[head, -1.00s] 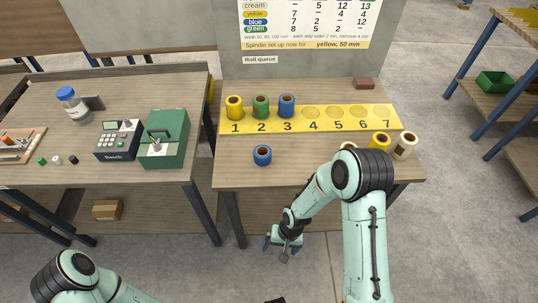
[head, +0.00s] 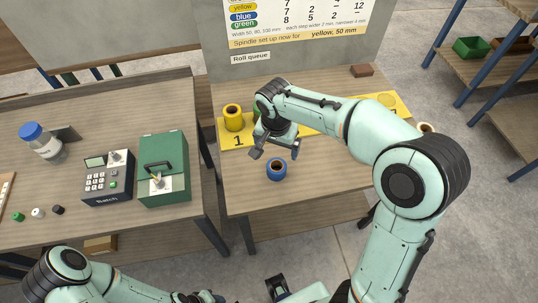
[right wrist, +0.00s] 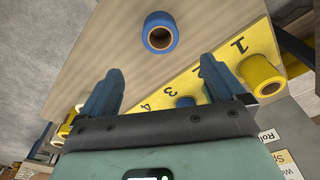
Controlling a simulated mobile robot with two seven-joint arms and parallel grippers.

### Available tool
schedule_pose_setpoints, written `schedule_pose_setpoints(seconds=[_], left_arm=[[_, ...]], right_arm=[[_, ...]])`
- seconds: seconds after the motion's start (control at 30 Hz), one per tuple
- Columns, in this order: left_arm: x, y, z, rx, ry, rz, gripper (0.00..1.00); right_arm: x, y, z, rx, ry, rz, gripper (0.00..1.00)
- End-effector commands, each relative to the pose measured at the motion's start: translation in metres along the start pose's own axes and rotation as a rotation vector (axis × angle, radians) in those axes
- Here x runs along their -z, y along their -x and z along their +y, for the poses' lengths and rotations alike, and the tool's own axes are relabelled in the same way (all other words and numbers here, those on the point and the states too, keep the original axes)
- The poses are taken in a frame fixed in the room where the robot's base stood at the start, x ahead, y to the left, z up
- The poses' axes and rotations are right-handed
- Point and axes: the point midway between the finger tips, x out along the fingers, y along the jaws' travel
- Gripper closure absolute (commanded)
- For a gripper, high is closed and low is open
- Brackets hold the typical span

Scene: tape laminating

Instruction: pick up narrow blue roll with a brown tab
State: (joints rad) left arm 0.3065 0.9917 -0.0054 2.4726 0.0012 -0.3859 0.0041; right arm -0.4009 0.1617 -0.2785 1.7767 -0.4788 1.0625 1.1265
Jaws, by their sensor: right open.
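A blue roll (head: 276,169) with a brownish core stands on the table in front of the yellow strip. It is also at the top of the right wrist view (right wrist: 160,33). I cannot make out a separate brown tab. My right gripper (head: 275,152) is open and empty, just behind and above this roll. In the right wrist view its fingers (right wrist: 160,70) are spread, with the roll beyond their tips. A second blue roll (right wrist: 185,102) sits by the 3 on the strip, partly hidden by the gripper. My left arm shows at the lower left; its jaws are unclear.
The numbered yellow strip (head: 228,142) holds a yellow roll (head: 233,117) at 1 and a green roll (head: 258,106), mostly hidden by my arm. A brown block (head: 361,70) lies at the back. A green box (head: 164,170) stands on the left table. The table's front is clear.

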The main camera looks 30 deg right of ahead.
Motion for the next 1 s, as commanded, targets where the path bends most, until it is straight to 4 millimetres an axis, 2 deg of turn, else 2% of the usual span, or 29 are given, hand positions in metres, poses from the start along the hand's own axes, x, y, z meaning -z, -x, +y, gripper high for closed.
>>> schedule_pose_setpoints(seconds=[0.13, 0.4, 0.67, 0.9, 1.0], left_arm=[[-0.001, -0.003, -0.002, 0.001, 0.001, -0.003, 0.57], [-0.003, -0.007, -0.004, 0.002, 0.003, -0.005, 0.57], [-0.003, -0.008, -0.004, 0.002, 0.002, -0.005, 0.57], [-0.002, -0.008, -0.004, 0.002, 0.002, -0.005, 0.57], [-0.002, -0.008, -0.004, 0.002, 0.002, -0.005, 0.57]], right_arm=[[-0.001, -0.019, 0.001, -0.005, 0.001, -0.003, 0.03], [-0.002, -0.07, 0.001, -0.006, 0.002, -0.004, 0.03], [-0.002, -0.089, 0.0, -0.004, 0.002, -0.003, 0.03], [-0.005, -0.124, -0.002, -0.005, 0.0, -0.004, 0.03], [-0.005, -0.132, -0.002, -0.003, 0.001, -0.003, 0.03]])
